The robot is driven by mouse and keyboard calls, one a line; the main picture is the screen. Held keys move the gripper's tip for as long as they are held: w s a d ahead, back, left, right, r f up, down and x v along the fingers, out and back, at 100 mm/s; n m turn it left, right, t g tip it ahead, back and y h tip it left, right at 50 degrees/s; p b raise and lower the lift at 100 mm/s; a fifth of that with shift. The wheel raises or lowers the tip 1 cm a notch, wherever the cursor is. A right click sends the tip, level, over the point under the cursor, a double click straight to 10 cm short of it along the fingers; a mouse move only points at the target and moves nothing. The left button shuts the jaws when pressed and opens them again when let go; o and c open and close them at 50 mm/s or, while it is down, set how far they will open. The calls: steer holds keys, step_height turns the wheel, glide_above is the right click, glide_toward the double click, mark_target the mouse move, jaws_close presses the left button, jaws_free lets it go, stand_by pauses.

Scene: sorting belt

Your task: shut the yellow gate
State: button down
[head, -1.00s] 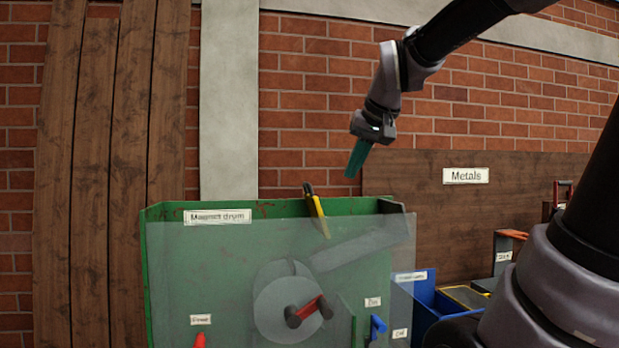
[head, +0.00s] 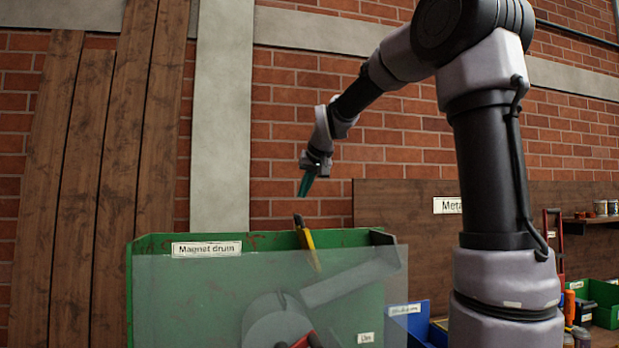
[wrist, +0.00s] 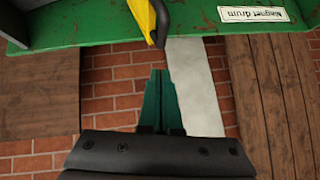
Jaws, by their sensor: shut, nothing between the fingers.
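The yellow gate (head: 307,245) is a narrow yellow bar with a dark end. It stands up at the top edge of the green magnet drum housing (head: 150,242), tilted slightly. My gripper (head: 305,186) has green fingers, shut and empty, above and close to the gate's dark end. In the wrist view the shut fingers (wrist: 160,72) point toward the yellow gate (wrist: 143,15), with a small gap seeming to lie between them. The gate's lower part is seen near a clear panel (head: 190,300) in the head view.
Behind the housing are a brick wall (head: 275,130), a grey pillar (head: 220,120) and leaning wooden planks (head: 100,180). A blue bin (head: 412,325) stands right of the housing. The space above the housing around my gripper is clear.

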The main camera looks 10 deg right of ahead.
glide_above(304, 240)
steer(key=s+a, duration=0.1)
steer(key=shift+a+f, duration=0.1)
steer(key=shift+f, duration=2)
steer(key=shift+f, duration=0.1)
steer(key=d+f, duration=0.1)
steer(key=f, duration=0.4)
steer(key=d+f, duration=0.1)
steer(key=f, duration=0.2)
steer(key=shift+s+d, duration=0.15)
steer(key=shift+d, duration=0.2)
steer(key=shift+f, duration=0.15)
